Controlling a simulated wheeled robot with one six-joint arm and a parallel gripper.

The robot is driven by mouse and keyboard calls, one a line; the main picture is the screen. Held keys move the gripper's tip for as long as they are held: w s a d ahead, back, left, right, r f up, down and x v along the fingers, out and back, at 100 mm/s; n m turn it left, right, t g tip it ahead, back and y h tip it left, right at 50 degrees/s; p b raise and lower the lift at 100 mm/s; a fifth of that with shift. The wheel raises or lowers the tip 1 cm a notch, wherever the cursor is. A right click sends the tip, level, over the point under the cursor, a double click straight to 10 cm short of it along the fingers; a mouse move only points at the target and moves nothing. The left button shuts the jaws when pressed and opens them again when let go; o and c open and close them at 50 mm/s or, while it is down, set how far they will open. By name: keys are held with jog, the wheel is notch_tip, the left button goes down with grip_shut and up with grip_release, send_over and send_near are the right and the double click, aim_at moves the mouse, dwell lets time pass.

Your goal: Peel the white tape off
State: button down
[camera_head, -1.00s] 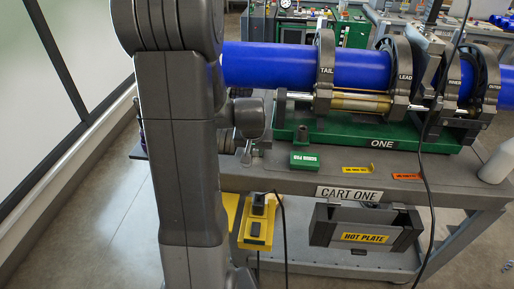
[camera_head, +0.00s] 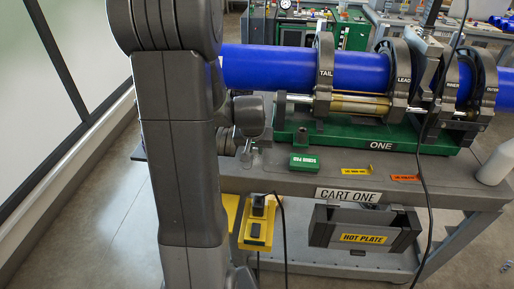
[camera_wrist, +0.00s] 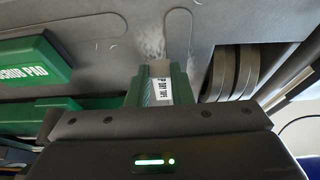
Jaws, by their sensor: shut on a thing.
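My gripper (camera_wrist: 160,72) shows in the wrist view, its two green-sided fingers closed around a white piece of tape (camera_wrist: 160,90) with dark print that is only partly readable. The tape is seen end-on between the fingers, and the rest of it is hidden by the gripper body. A pale scuffed patch shows on the grey surface just beyond the fingertips. In the head view my own arm hides most of the gripper, and I cannot make out the tape there. The long blue pipe (camera_head: 250,66) lies in the clamps on the cart.
Yellow (camera_head: 357,170) and orange (camera_head: 406,179) labels lie nearby. A black cable (camera_head: 425,170) hangs across the cart front. Dark rings (camera_wrist: 235,72) stand right of the fingers.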

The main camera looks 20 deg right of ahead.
jog(key=shift+r+p, duration=1.45)
jog(key=shift+r, duration=0.8)
